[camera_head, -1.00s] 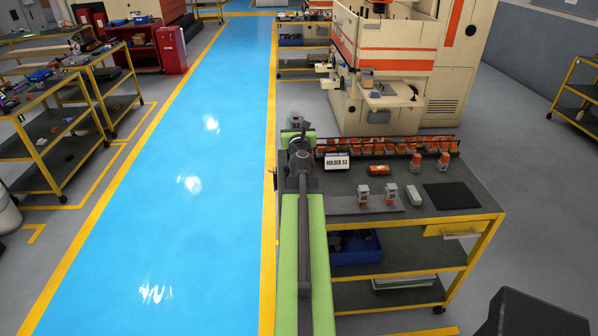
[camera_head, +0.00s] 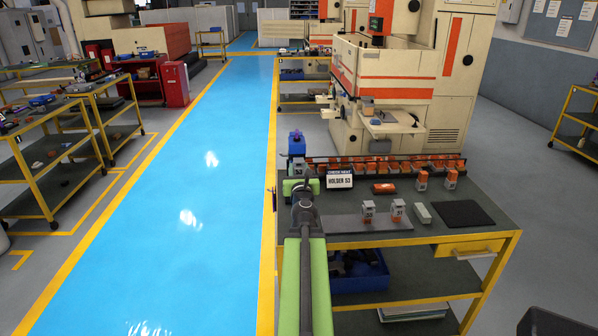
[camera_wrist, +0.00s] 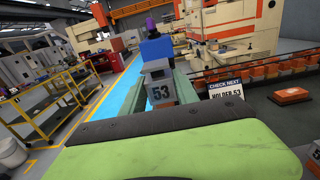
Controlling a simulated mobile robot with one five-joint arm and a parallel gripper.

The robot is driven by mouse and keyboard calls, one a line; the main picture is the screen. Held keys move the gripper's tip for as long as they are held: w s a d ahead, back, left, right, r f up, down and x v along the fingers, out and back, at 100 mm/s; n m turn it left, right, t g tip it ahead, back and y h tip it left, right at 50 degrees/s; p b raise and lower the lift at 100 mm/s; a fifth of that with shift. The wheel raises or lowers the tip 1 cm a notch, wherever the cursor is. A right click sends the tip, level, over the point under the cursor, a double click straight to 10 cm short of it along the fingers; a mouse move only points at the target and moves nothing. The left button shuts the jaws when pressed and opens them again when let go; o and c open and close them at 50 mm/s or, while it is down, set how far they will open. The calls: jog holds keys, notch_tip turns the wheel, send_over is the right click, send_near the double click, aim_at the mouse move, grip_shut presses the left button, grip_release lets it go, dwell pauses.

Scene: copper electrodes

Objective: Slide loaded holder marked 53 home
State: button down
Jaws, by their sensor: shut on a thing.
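The holder's lower part is hidden by my arm.
A blue object with a purple top (camera_head: 297,143) shows just behind the holder. Two grey-and-orange holders (camera_head: 369,211) stand on a grey plate. More orange pieces (camera_head: 384,188) and a black mat (camera_head: 461,213) lie on the bench (camera_head: 480,190). The blue aisle (camera_head: 190,220) is clear.

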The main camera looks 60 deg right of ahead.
jog(key=shift+w+d+f+b, duration=0.6)
jog(key=shift+d+f+b, duration=0.1)
jog(key=shift+d, duration=0.15)
jog(key=shift+w+d+f+b, duration=0.55)
jog(key=shift+d+f, duration=0.15)
jog(key=shift+d, duration=0.1)
jog(key=shift+d, duration=0.1)
jog(key=x, duration=0.5)
jog(key=shift+w+d, duration=0.25)
dwell(0.4)
dwell(0.4)
jog(key=c, duration=0.8)
grip_release()
jog(key=shift+c, duration=0.2)
jog(key=shift+o, duration=0.4)
jog(key=shift+s+a, duration=0.1)
